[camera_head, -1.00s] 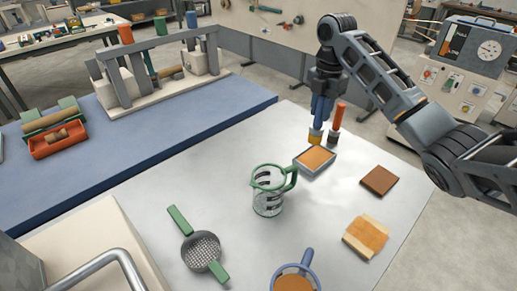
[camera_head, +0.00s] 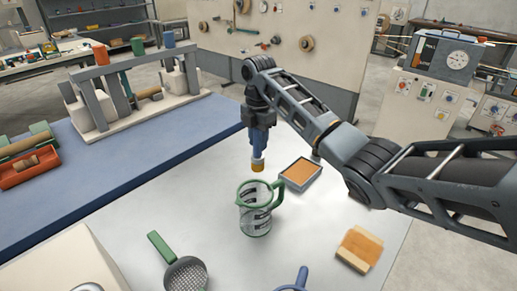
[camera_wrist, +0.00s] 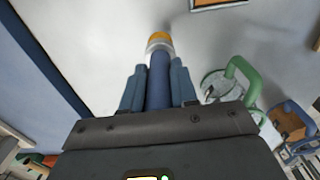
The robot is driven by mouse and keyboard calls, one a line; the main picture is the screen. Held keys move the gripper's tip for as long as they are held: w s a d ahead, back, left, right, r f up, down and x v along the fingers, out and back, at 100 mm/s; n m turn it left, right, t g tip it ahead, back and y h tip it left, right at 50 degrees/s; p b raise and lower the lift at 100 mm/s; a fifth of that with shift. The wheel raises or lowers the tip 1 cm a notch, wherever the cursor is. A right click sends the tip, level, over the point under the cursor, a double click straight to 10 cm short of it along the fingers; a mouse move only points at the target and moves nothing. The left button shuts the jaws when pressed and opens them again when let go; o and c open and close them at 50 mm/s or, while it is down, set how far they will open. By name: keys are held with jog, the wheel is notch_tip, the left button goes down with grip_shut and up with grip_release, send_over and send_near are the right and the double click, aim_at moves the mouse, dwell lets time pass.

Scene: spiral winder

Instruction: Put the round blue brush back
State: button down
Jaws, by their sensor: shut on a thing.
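The round blue brush (camera_head: 258,151) has a blue handle and a yellow-orange tip pointing down. My gripper (camera_head: 260,128) is shut on its handle and holds it upright above the grey table, behind the clear green-handled jug (camera_head: 254,212). In the wrist view, the brush (camera_wrist: 159,78) lies between the two blue fingers of my gripper (camera_wrist: 158,88), with its tip beyond them. The tip looks clear of the table. The grey frame (camera_head: 92,92) with red, green and blue round tops stands on the blue bench at the left.
A tray with an orange-brown fill (camera_head: 300,174) lies right of the brush. A strainer (camera_head: 184,274), a blue-handled cup (camera_head: 292,284) and a wood-edged block (camera_head: 360,247) are nearer. A red tray (camera_head: 28,170) sits on the blue bench (camera_head: 130,160).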

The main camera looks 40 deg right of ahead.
jog(key=shift+f, duration=1.7)
jog(key=shift+f, duration=0.1)
jog(key=c, duration=0.9)
grip_release()
notch_tip(320, 180, up, 12)
jog(key=shift+r+p, duration=0.1)
jog(key=shift+p, duration=0.5)
jog(key=shift+d, duration=0.1)
